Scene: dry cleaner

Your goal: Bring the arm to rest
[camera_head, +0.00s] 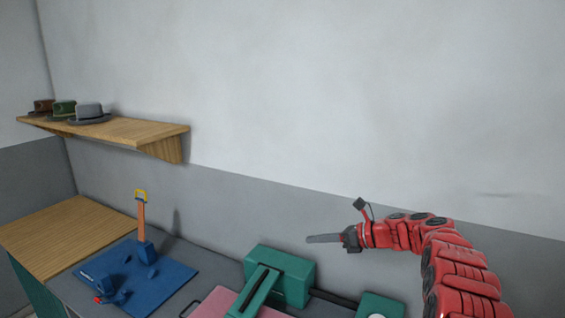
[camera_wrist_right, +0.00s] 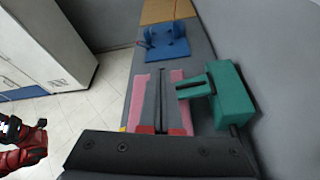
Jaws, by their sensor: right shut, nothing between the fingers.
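My right gripper (camera_head: 310,239) is shut and empty. It points left in the head view, in the air above and to the right of the teal press machine (camera_head: 285,275). My red right arm (camera_head: 440,245) reaches in from the lower right. In the right wrist view the slim dark fingers (camera_wrist_right: 160,100) lie together over the pink board (camera_wrist_right: 150,85). Part of a red and black arm of mine shows at the left edge of that view. My left gripper cannot be made out in either view.
A blue mat (camera_head: 165,278) with an orange-handled tool (camera_head: 142,222) lies on the grey counter (camera_head: 85,292). Several hats (camera_head: 90,112) stand on a wooden shelf (camera_head: 130,130). A white cabinet (camera_wrist_right: 50,40) stands across a tiled floor (camera_wrist_right: 85,110). The air by the wall is clear.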

